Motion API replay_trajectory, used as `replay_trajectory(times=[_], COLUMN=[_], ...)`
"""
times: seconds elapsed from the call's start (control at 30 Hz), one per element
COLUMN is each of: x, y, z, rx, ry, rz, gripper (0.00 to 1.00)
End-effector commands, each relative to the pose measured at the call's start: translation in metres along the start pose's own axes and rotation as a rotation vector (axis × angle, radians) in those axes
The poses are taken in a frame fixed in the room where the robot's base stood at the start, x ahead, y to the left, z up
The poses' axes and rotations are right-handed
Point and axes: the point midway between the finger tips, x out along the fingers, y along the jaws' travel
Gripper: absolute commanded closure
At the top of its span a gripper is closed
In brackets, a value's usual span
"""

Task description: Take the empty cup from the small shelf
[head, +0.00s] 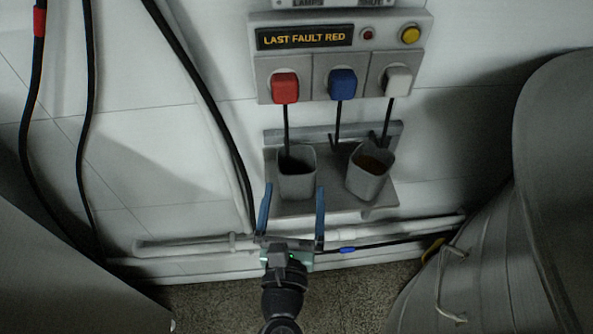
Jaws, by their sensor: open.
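The small shelf (290,208) is a grey ledge on the wall and bears two grey cups. The left cup (297,187) is upright, and its inside looks dark with no contents that I can make out. The right cup (367,186) is tilted and holds something brown. My gripper (293,188) is open, with its two blue fingers pointing up the picture. The fingertips show to the left and right of the left cup's lower part. I cannot tell how far they are from it in depth.
Above the shelf, a panel (342,55) carries red (285,88), blue (342,84) and white (398,81) plugs with black cords. One cord runs down to the left cup's rim. White pipes (190,244) run below the shelf. A large grey drum (480,270) stands at right.

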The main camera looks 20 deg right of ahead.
Motion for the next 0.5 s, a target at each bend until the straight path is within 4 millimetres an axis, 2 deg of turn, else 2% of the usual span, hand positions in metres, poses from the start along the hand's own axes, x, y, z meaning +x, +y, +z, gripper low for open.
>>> replay_trajectory(times=[0.23, 0.5], x=[0.016, 0.052], y=[0.0, 0.0], z=[0.001, 0.002], rx=[-0.001, -0.002], ry=[-0.002, -0.002], rz=[-0.001, -0.001], gripper=[0.0, 0.0])
